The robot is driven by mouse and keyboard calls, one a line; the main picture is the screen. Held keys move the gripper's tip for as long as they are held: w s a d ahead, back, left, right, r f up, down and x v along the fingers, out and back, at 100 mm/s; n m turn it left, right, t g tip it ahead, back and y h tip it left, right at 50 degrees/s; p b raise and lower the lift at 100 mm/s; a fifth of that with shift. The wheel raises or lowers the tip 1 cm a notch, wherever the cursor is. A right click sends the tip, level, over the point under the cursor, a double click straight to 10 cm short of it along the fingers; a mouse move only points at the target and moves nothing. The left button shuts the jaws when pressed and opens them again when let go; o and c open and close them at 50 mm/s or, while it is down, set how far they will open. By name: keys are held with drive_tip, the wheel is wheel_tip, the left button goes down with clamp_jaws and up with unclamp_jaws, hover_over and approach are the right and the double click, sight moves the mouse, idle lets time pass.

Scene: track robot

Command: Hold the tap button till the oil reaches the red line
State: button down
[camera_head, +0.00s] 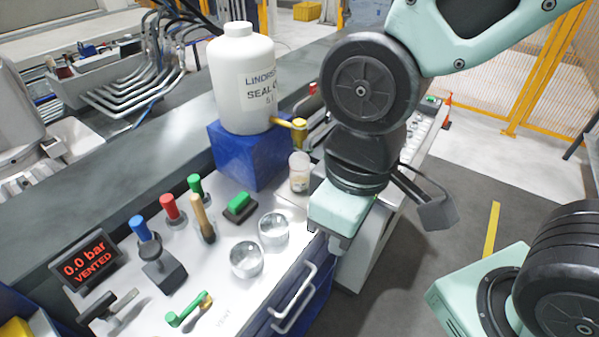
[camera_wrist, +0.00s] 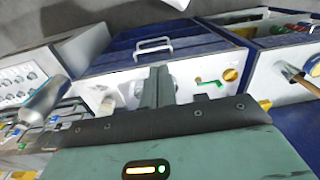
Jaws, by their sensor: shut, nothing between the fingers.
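A white jug (camera_head: 242,80) labelled as seal oil stands on a blue block (camera_head: 245,155) in the head view. A brass-yellow tap (camera_head: 297,126) sticks out from its lower right side. A small clear jar (camera_head: 299,172) with a pale lid or rim stands below the tap, with a brownish content low in it. I cannot make out a red line or the tap's button. My gripper (camera_head: 337,245) points down near the bench's front edge, right of and nearer than the jar, apart from the tap. In the wrist view its fingers (camera_wrist: 158,75) are together and empty.
Two clear glass cups (camera_head: 260,245) stand on the white bench top. Colour-handled tools (camera_head: 172,208), a green-topped block (camera_head: 240,205) and a green-handled valve (camera_head: 190,310) are left of my arm. A display (camera_head: 85,262) reads 0.0 bar, vented. Blue drawers with handles (camera_head: 293,300) are at the front.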

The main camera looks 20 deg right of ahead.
wheel_tip(320, 180, up, 8)
drive_tip(key=m+t+y+p, duration=0.1)
drive_tip(key=m+t+p, duration=0.8)
drive_tip(key=m+p, duration=0.45)
hover_over(302, 124)
drive_tip(key=shift+w+r+m, duration=0.1)
drive_tip(key=shift+r+m, duration=0.1)
drive_tip(key=shift+m, duration=0.25)
drive_tip(key=shift+f, duration=0.1)
wheel_tip(302, 124, down, 9)
drive_tip(key=b, duration=0.7)
drive_tip(key=shift+f+b, duration=0.25)
drive_tip(key=shift+b, duration=0.4)
